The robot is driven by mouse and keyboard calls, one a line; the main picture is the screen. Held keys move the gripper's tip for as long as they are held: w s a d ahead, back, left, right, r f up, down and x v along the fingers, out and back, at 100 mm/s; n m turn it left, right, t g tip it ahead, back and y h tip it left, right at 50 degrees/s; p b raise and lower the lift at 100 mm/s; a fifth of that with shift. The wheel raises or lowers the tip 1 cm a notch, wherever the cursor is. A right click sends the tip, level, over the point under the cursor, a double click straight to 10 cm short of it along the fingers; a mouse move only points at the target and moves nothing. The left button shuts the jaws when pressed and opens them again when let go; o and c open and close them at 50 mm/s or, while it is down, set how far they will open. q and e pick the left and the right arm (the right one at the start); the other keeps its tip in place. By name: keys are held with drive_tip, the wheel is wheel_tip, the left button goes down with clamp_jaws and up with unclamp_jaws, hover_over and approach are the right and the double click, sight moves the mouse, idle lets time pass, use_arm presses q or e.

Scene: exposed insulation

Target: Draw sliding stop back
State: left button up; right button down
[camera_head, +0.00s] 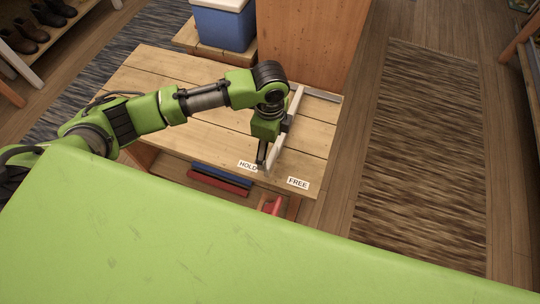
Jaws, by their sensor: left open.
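A pale narrow bar (294,104), which looks like the sliding stop, lies across the plank-topped wooden bench (160,66), running from the back edge toward the front. A HOLD label (248,166) and a FREE label (298,183) sit at the bench's front edge, FREE to the right. My left gripper (264,162) points down over the front end of the bar, close to the HOLD label. Its fingers are open but small in view, and they partly hide the bar. I cannot tell whether they touch it. My right gripper is out of view.
A grey metal strip (323,95) lies at the bench's back right. A blue box with a pale lid (224,27) and a tall wooden panel (312,40) stand behind. Blue and red items (219,182) lie below the front edge. A striped rug (430,150) covers floor at right.

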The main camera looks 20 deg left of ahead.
sight(270, 157)
use_arm(q)
wheel_tip(270, 157, down, 6)
drive_tip(key=shift+f, duration=0.2)
drive_tip(key=shift+c, duration=0.4)
drive_tip(key=c, duration=1.5)
drive_tip(key=d+p, duration=0.1)
drive_tip(key=d, duration=0.5)
drive_tip(key=d+p, duration=0.1)
drive_tip(key=d, duration=0.4)
drive_tip(key=shift+s+d+r, duration=0.1)
drive_tip(key=shift+s+d, duration=0.1)
drive_tip(key=shift+d, duration=0.15)
drive_tip(key=shift+c, duration=0.2)
drive_tip(key=shift+d, duration=0.25)
drive_tip(key=o, duration=1.6)
drive_tip(key=shift+d, duration=0.15)
